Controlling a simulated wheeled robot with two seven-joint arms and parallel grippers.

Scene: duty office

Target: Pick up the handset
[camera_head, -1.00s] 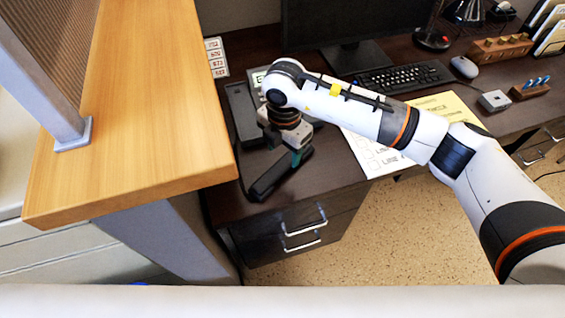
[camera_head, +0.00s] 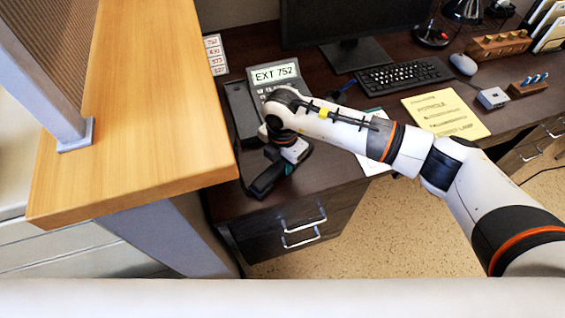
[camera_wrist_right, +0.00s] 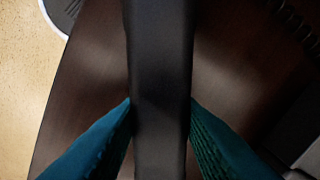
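The black handset (camera_head: 264,183) lies off its phone, slantwise near the front left of the dark desk. The desk phone (camera_head: 242,110) stands behind it, with a lit display (camera_head: 274,74) that reads EXT 752. My right gripper (camera_head: 284,157) is down over the handset, and my own wrist partly hides it. In the right wrist view the handset (camera_wrist_right: 160,90) runs as a dark bar between my two teal fingertips, which meet its sides. It seems to be still at desk level. My left gripper is not in view.
A wooden counter (camera_head: 140,120) rises close on the left. A keyboard (camera_head: 405,75), a monitor (camera_head: 355,20), a yellow sheet (camera_head: 445,115) and a mouse (camera_head: 463,64) are further back and right. Drawers (camera_head: 295,225) are below the desk's front edge.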

